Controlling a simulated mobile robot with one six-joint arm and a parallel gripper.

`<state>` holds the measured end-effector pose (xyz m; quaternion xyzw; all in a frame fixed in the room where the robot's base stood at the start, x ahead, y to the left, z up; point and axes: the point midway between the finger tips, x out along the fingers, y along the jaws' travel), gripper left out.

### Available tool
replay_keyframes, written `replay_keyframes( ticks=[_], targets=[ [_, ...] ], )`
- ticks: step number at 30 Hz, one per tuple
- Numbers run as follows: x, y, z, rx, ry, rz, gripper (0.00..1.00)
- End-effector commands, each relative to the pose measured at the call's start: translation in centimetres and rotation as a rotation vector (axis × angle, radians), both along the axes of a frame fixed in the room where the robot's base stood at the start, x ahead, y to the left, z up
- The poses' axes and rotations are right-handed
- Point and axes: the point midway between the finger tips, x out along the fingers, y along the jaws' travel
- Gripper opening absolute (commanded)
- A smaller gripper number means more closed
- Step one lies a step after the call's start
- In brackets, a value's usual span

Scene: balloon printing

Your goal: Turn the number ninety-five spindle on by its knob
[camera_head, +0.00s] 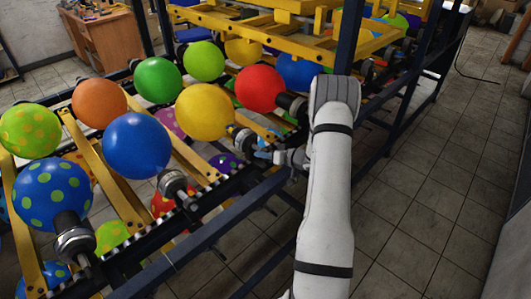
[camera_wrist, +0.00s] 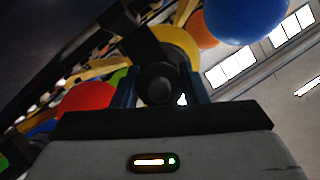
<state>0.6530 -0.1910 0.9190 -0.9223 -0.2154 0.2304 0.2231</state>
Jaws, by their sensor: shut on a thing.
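The spindle (camera_head: 241,137) bearing a yellow balloon (camera_head: 205,112) sits on the rack's dark front rail. My gripper (camera_head: 264,155) reaches its outer end from the right. In the wrist view, a round black knob (camera_wrist: 158,83) lies between the two blue fingers of my gripper (camera_wrist: 163,88), and they are shut on it. The yellow balloon also shows behind it in the wrist view (camera_wrist: 178,40). The knob is hidden in the head view. No spindle number can be read, so I cannot tell which one is ninety-five.
A blue balloon (camera_head: 136,146) is on the left and a red balloon (camera_head: 260,88) on the right, each on its own spindle. A dark blue rail (camera_head: 213,229) and post (camera_head: 349,38) stand close to my arm. The tiled floor (camera_head: 421,190) is clear on the right.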

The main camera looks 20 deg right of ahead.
Motion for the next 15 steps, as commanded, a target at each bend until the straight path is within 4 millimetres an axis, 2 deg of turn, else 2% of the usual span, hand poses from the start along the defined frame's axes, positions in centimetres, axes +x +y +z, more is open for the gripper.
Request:
replay_keyframes(
  ticks=[15],
  targets=[
    [-0.03, 0.07, -0.13, 0.052, 0.021, 0.001, 0.17]
  ],
)
